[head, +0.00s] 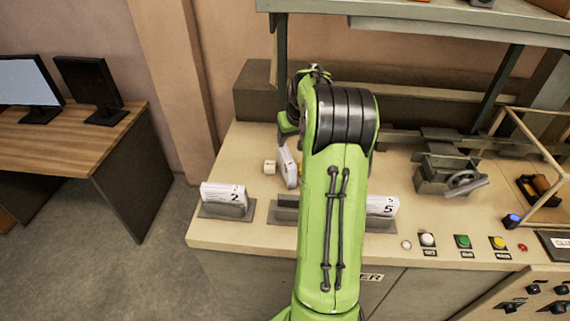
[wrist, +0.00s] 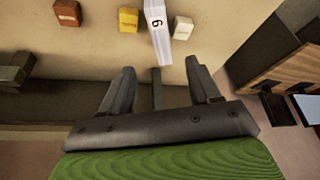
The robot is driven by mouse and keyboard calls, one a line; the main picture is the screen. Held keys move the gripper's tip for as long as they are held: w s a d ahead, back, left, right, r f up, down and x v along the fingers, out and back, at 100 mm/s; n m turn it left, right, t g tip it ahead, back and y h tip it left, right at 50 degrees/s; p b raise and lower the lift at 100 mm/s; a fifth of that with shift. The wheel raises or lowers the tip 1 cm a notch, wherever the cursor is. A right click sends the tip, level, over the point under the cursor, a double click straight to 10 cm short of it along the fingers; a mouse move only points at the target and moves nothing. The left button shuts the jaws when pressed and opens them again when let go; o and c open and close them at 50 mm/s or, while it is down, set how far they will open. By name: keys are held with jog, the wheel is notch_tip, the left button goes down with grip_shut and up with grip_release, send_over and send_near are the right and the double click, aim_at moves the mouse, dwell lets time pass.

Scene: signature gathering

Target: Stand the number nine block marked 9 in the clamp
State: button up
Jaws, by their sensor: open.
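A white block (wrist: 157,38) with one dark digit lies on the bench in the wrist view. The digit reads as 9 or 6 depending on which way it is turned. My gripper (wrist: 160,68) is open, with its fingers to either side of the block's near end and nothing held. In the head view the white block (head: 287,167) shows just left of my green arm, which hides most of the gripper. A grey metal clamp (head: 434,178) with a handwheel stands on the bench to the right, apart from my arm; its jaws look empty.
A cream cube (wrist: 183,28) is right beside the block. A yellow cube (wrist: 128,20) and a brown cube (wrist: 67,13) lie to the left. A shelf (head: 420,22) overhangs the back.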

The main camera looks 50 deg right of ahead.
aim_at(287, 156)
jog(key=x, duration=0.8)
jog(key=shift+d+p, duration=0.15)
jog(key=shift+p, duration=0.25)
jog(key=p+x, duration=0.1)
jog(key=x, duration=0.5)
jog(key=shift+p, duration=0.3)
jog(key=shift+r, duration=0.1)
jog(key=shift+a, duration=0.25)
jog(key=shift+f+b, duration=0.25)
jog(key=shift+b, duration=0.3)
grip_shut()
